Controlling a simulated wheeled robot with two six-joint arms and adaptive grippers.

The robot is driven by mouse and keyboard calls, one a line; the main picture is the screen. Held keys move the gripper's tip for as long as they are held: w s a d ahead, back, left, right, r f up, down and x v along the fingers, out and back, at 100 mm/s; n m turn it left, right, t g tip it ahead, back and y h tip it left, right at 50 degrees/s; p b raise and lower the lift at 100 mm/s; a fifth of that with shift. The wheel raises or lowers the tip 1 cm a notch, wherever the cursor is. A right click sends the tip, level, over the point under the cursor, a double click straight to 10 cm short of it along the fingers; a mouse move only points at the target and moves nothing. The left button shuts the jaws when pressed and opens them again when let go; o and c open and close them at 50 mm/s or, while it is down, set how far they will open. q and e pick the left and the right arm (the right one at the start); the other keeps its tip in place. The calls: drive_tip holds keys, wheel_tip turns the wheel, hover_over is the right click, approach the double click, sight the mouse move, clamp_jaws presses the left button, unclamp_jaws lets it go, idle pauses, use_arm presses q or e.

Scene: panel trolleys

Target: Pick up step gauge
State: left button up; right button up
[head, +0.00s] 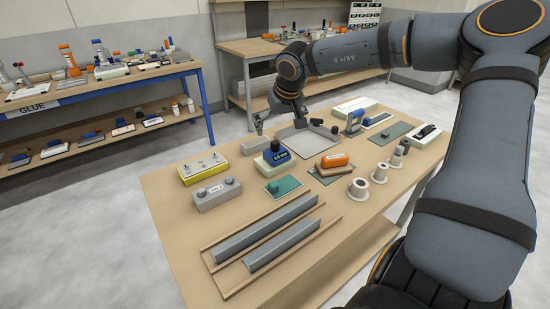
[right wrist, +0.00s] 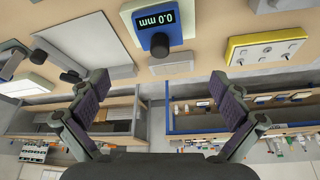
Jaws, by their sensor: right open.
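The step gauge (head: 275,155) appears to be the blue device with a dark display, standing on a pale block near the middle of the table. In the right wrist view the step gauge (right wrist: 160,30) shows at top centre, its display reading 0.0 mm. My right gripper (head: 279,116) is above the table's far side, beyond the gauge and apart from it. In the right wrist view the fingers of my right gripper (right wrist: 160,80) are spread wide with nothing between them. My left gripper is not in view.
A yellow-topped box (head: 202,168) and a grey box (head: 216,193) stand left of the gauge. A green plate (head: 283,188) lies in front. A grey tray (head: 308,143) lies behind right. An orange device (head: 335,160) is to the right. Long grey rails (head: 266,231) occupy the front.

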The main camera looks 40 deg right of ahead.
sight(276, 144)
drive_tip(key=x, duration=0.4)
drive_tip(key=shift+w+f, duration=0.1)
drive_tip(key=shift+f, duration=0.25)
drive_tip(key=x, duration=0.5)
drive_tip(key=shift+s+a+f, duration=0.1)
drive_tip(key=shift+s, duration=0.15)
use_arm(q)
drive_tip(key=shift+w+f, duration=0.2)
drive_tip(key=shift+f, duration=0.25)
use_arm(e)
drive_tip(key=shift+s, duration=0.15)
drive_tip(key=shift+c, duration=0.3)
